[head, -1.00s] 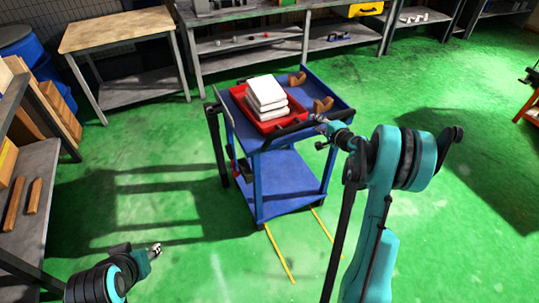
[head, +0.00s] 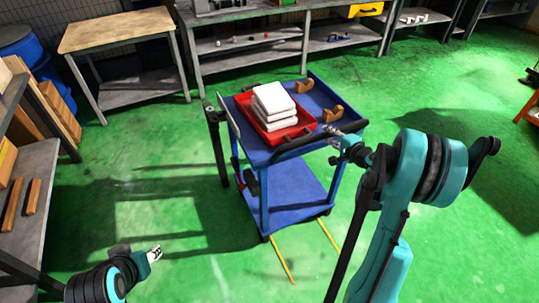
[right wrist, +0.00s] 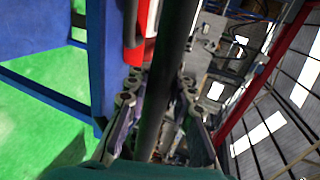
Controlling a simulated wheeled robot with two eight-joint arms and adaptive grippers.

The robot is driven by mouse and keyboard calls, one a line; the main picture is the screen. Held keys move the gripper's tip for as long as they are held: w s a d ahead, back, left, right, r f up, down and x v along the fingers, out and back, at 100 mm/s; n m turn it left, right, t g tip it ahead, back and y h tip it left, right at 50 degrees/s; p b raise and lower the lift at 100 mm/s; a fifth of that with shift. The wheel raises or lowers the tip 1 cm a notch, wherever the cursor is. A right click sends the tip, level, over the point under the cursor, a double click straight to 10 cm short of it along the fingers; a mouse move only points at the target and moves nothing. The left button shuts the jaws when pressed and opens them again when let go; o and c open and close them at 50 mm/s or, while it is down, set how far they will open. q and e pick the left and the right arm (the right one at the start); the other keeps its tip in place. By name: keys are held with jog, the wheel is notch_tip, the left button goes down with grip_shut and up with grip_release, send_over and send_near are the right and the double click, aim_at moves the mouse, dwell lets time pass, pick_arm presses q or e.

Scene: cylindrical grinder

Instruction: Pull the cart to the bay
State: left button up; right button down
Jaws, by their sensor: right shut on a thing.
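The blue two-shelf cart (head: 292,188) stands on the green floor in the middle of the head view. Its black handle bar (head: 290,149) runs along the near edge of the top. My right gripper (head: 340,131) is shut on this handle near its right end. In the right wrist view the fingers (right wrist: 160,90) sit on both sides of the dark bar. My left gripper (head: 154,254) is low at the left, away from the cart; its jaws are too small to read. Yellow floor lines (head: 282,259) show at the cart's near side; I cannot tell if they mark the bay.
A red tray (head: 303,129) with stacked white blocks (head: 273,103) and brown brackets (head: 332,114) rides on the cart. A black post (head: 218,150) stands by its left side. A wooden-topped table (head: 115,29) and shelving stand behind. Grey bench (head: 33,165) at left.

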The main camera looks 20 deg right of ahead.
jog(key=s+d+b, duration=0.1)
jog(key=s+b, duration=0.1)
jog(key=s, duration=1.9)
jog(key=shift+d, duration=0.35)
jog(key=c, duration=1.1)
grip_release()
jog(key=shift+w, duration=0.1)
jog(key=s+r+p, duration=0.1)
jog(key=s, duration=0.1)
jog(key=s+r+p, duration=0.1)
jog(key=s+r, duration=0.1)
jog(key=s, duration=0.1)
jog(key=s+r+p, duration=0.1)
jog(key=s+r, duration=0.1)
jog(key=s, duration=0.1)
jog(key=shift+d, duration=0.3)
